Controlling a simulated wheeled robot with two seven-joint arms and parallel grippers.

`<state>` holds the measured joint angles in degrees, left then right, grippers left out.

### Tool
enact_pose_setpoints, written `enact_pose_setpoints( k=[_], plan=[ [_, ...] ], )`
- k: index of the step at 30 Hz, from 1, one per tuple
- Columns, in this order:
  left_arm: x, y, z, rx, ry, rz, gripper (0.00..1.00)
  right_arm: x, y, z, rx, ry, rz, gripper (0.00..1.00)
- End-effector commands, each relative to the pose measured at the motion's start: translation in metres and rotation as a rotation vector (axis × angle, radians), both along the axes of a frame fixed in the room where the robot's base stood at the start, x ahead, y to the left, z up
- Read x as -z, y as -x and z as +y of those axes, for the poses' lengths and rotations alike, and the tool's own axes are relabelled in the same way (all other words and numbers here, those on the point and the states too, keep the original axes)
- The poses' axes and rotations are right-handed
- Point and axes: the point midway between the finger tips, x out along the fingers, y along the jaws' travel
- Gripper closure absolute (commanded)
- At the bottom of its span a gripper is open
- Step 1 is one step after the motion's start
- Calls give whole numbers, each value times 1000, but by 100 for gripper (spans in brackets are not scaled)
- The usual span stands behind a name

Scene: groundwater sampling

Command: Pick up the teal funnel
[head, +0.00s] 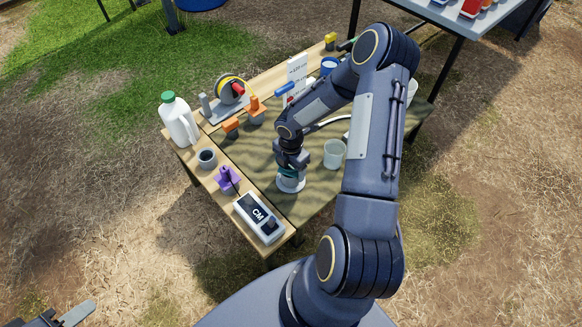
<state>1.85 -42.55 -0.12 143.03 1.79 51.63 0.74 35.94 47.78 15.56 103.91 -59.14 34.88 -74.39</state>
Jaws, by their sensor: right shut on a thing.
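The teal funnel (287,174) shows as a small teal band under my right gripper (289,167), at the front middle of the mat. My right gripper points down and is shut on the funnel; its fingers and my arm hide most of it. A white round piece (291,185) lies directly below the funnel; I cannot tell whether they touch. My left gripper (62,317) is at the bottom left corner, partly cut off, far from the table, with its fingers apart and empty.
A clear beaker (334,154) stands close to the right of my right gripper. A white jug (178,121), a grey cup (207,159), a purple holder (228,178) and a meter (259,217) line the left side. A reel (230,92) stands behind.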

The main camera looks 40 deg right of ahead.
Motion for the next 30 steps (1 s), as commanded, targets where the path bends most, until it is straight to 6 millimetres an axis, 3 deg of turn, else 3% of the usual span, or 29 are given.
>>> enact_pose_setpoints(
  k=[4,13,21,30],
  plan=[
    [-9,0,0,0,0,0,64,-26,2,0,0,1,-3,52],
    [-27,0,0,0,0,0,64,-86,51,12,1,2,-2,52],
    [-30,0,0,0,0,0,64,-107,110,26,0,1,-1,52],
    [-33,0,0,0,0,0,64,-117,135,33,0,0,-1,52]
  ],
)
